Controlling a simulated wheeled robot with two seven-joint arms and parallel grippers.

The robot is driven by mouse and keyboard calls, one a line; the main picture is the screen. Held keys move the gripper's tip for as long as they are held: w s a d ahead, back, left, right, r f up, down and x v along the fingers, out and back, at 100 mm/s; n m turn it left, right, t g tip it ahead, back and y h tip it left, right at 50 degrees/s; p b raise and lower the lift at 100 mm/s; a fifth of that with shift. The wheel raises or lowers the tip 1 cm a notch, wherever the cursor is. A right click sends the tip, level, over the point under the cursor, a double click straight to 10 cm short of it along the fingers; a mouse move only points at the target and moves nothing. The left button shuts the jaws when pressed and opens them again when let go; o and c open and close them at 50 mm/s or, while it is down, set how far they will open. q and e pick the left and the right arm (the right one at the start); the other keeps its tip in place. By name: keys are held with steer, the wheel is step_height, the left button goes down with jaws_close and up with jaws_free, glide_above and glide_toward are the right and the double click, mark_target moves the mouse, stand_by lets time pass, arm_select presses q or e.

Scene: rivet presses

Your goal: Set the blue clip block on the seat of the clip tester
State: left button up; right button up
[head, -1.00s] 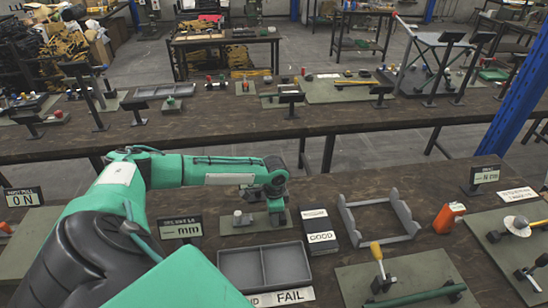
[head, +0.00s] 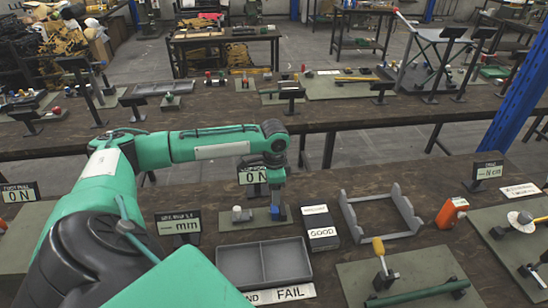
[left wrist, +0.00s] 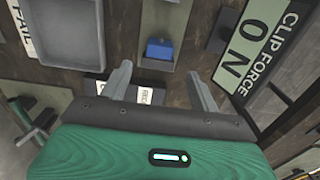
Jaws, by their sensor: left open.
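The blue clip block (left wrist: 159,50) shows in the left wrist view, at the clip tester's olive plate (left wrist: 170,20). A small grey part adjoins it; I cannot tell exactly how it rests there. The tester's display (left wrist: 258,45) reads CLIP FORCE 0 N, and it shows in the head view (head: 252,176) behind the plate. My left gripper (left wrist: 160,82) is open, with the block apart from both fingers and seen between and beyond them. In the head view my left gripper (head: 277,205) hangs over the right part of the plate. My right gripper is not in view.
A grey two-part tray (head: 264,264) with a FAIL label stands in front of the tester. A GOOD box (head: 320,228) and a grey cradle (head: 383,212) stand to its right. A millimetre gauge display (head: 178,227) is at the left. An orange device (head: 451,211) stands farther right.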

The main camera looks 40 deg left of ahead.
arm_select(q)
steer(key=shift+r, duration=1.3)
